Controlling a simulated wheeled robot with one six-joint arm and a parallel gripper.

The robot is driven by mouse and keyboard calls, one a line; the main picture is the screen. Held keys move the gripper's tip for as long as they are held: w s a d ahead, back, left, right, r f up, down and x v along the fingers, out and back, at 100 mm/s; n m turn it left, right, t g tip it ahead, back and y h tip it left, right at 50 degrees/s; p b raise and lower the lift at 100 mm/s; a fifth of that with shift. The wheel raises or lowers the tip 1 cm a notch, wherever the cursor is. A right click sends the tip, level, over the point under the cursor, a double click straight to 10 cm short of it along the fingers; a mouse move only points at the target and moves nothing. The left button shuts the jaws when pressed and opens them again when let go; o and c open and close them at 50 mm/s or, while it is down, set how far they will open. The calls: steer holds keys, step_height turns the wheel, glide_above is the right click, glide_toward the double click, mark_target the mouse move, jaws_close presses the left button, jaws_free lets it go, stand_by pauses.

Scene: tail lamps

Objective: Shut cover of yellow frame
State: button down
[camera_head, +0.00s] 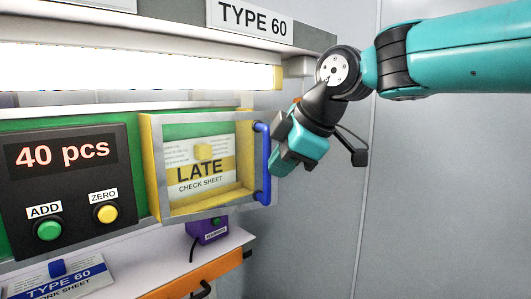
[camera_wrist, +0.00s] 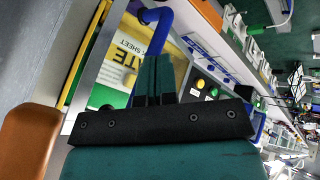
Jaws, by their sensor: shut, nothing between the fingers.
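The yellow frame (camera_head: 155,165) is on the green panel and surrounds a sheet marked LATE (camera_head: 200,168). Its see-through cover with a grey rim (camera_head: 215,211) has a blue bar handle (camera_head: 263,165) on the right side. The cover's rim overlaps the frame and reaches past its right side; I cannot tell exactly how wide the gap is. My gripper (camera_head: 276,163) is just right of the handle, shut and empty. In the wrist view the shut fingers (camera_wrist: 153,82) point toward the blue handle (camera_wrist: 172,32); whether they touch it is unclear.
A counter display (camera_head: 65,180) with green and yellow buttons is left of the frame. A purple box (camera_head: 208,230) and a shelf with an orange edge (camera_head: 195,275) are below. A bright lamp (camera_head: 130,77) is above. Grey wall and free room are on the right.

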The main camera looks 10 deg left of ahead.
steer(key=d+f+b+v, duration=0.2)
steer(key=v, duration=1)
steer(key=s+d+f+n+t+y+b, duration=0.1)
steer(key=s+f+n+t+y+b, duration=0.6)
steer(key=f+b, duration=0.25)
steer(key=w+a+m+t+p, duration=0.1)
steer(key=w+a+p, duration=0.7)
steer(key=w+a, duration=0.1)
steer(key=shift+w+a+t, duration=0.35)
steer(key=shift+a+t, duration=0.05)
steer(key=shift+a, duration=0.05)
